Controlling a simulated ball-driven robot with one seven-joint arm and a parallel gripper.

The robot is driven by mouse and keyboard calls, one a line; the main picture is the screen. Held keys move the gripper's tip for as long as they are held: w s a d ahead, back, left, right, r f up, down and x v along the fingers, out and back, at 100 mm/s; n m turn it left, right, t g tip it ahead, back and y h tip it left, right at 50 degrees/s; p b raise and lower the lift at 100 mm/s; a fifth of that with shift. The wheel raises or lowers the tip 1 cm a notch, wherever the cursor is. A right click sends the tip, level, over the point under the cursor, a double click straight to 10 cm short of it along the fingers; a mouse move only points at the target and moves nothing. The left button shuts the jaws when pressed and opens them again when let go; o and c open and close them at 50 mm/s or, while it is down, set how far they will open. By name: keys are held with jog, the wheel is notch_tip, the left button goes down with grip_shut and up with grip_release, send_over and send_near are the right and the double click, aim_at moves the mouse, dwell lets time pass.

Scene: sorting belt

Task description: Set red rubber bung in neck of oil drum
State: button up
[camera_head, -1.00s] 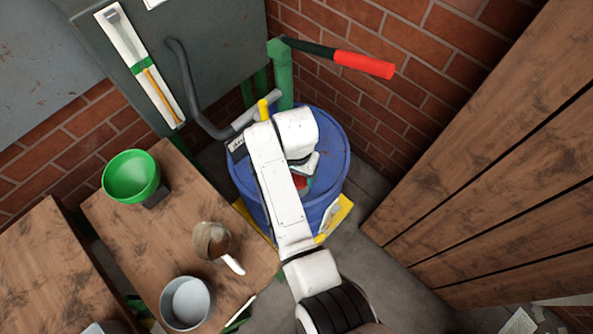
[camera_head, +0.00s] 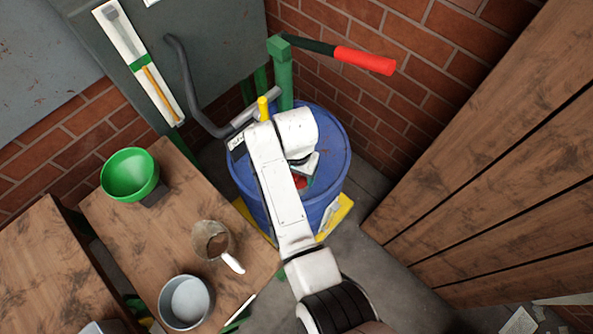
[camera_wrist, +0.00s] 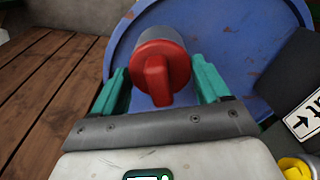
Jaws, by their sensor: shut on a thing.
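The red rubber bung (camera_wrist: 162,68) is upright between the teal fingers of my gripper (camera_wrist: 165,82) in the wrist view, its raised grip tab towards the camera. My gripper is shut on it. A grey round part shows just behind the bung; I cannot tell whether it is the neck of the oil drum or part of the bung. The blue oil drum (camera_wrist: 228,45) has a scuffed top below the gripper. In the head view the drum (camera_head: 332,150) stands against the brick corner, and my arm hides most of its top; a little of the bung (camera_head: 300,182) shows.
A black plate with a white arrow label (camera_wrist: 300,122) and a yellow knob (camera_wrist: 296,168) are at the right in the wrist view. A bent grey pipe (camera_head: 188,85) and red-handled lever (camera_head: 364,61) are near the drum. A wooden table (camera_head: 165,235) holds a green bowl (camera_head: 130,172).

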jog(key=o, duration=0.9)
notch_tip(320, 180, up, 11)
jog(key=shift+f, duration=0.1)
dwell(0.4)
jog(key=s+d+f, duration=0.2)
jog(key=s+d, duration=0.1)
jog(key=d, duration=0.5)
jog(key=s+d+f+n+h, duration=0.1)
jog(key=s+d+f, duration=0.1)
jog(key=d, duration=0.6)
jog(key=s+d+f, duration=0.2)
jog(key=s+d, duration=0.1)
jog(key=d, duration=0.5)
jog(key=shift+n+t+y, duration=0.4)
jog(key=shift+n+t, duration=0.1)
jog(key=shift+n, duration=0.4)
jog(key=s+d, duration=0.2)
jog(key=s, duration=0.4)
jog(key=s+d, duration=0.2)
jog(key=s, duration=0.4)
jog(key=s+d, duration=0.2)
jog(key=s, duration=0.4)
jog(key=shift+s+d+r, duration=0.15)
jog(key=shift+d+r, duration=0.15)
jog(key=shift+d, duration=0.05)
